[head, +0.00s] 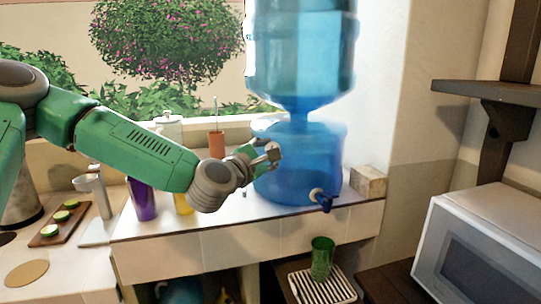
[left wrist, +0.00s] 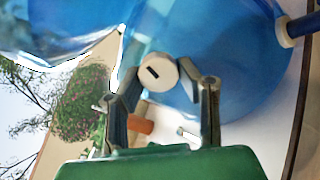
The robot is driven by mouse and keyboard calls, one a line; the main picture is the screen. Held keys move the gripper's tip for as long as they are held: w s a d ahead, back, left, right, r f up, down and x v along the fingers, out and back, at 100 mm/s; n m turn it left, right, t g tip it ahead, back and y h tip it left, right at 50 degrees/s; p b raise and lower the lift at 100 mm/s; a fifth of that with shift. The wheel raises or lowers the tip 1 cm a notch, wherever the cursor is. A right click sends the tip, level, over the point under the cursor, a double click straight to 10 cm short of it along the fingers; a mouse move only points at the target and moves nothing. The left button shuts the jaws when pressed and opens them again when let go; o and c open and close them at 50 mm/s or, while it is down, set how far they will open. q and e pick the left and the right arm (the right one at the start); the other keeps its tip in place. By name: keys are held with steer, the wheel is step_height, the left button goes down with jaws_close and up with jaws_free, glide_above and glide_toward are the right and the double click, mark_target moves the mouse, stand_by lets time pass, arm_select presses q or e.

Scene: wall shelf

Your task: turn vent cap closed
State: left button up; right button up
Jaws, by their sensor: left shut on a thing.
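The vent cap (left wrist: 158,73) is a small round off-white disc with a dark slot, on the side of the blue water dispenser (left wrist: 195,45). The slot is slightly tilted in the left wrist view. In the head view the dispenser (head: 310,175) stands on the white ledge, with a large blue bottle upside down on top. My left gripper (head: 268,155) reaches its left side from the left. In the left wrist view the gripper's fingers (left wrist: 163,82) lie on either side of the cap and are shut on it. In the head view the fingers largely hide the cap. My right gripper is in neither view.
A blue spigot (head: 323,199) sticks out at the dispenser's front. A wooden block (head: 368,182) stands to its right. A purple cup (head: 143,200) and a yellow item (head: 183,203) stand below my left arm. A green glass (head: 321,258) stands on a striped rack (head: 318,288).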

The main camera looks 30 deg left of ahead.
arm_select(q)
steer(key=shift+s+d+f+m, duration=0.1)
steer(key=shift+f+m, duration=0.05)
steer(key=shift+m, duration=3.1)
steer(key=shift+s+d+f+m, duration=0.1)
steer(key=shift+m, duration=3.15)
steer(key=shift+a, duration=0.1)
steer(key=o, duration=1.1)
steer(key=shift+o, duration=0.2)
steer(key=shift+r, duration=0.15)
steer(key=shift+r, duration=0.1)
